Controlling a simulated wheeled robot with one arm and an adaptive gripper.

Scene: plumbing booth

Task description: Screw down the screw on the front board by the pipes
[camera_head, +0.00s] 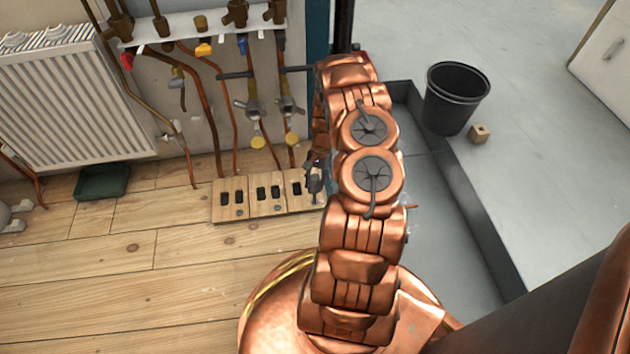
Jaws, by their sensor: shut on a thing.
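My gripper (315,182) is small and dark at the right end of a row of wooden boards, mostly beside and behind my copper-coloured arm. It is pointed down and shut, seemingly on the screw at the right-hand board. The screw itself is too small and covered to make out clearly. The right-hand front board (299,203) is pale wood with a dark slot and is partly hidden by my gripper and arm. The pipes (207,95) are copper and run down the wall behind the boards to the floor.
Two more slotted boards, left (230,214) and middle (268,206), lie beside it on the plank floor. Valves (253,110) stand out behind. A radiator (70,100) and green tray (102,181) are at left. A black bucket (452,98) and small wooden block (480,133) are at right.

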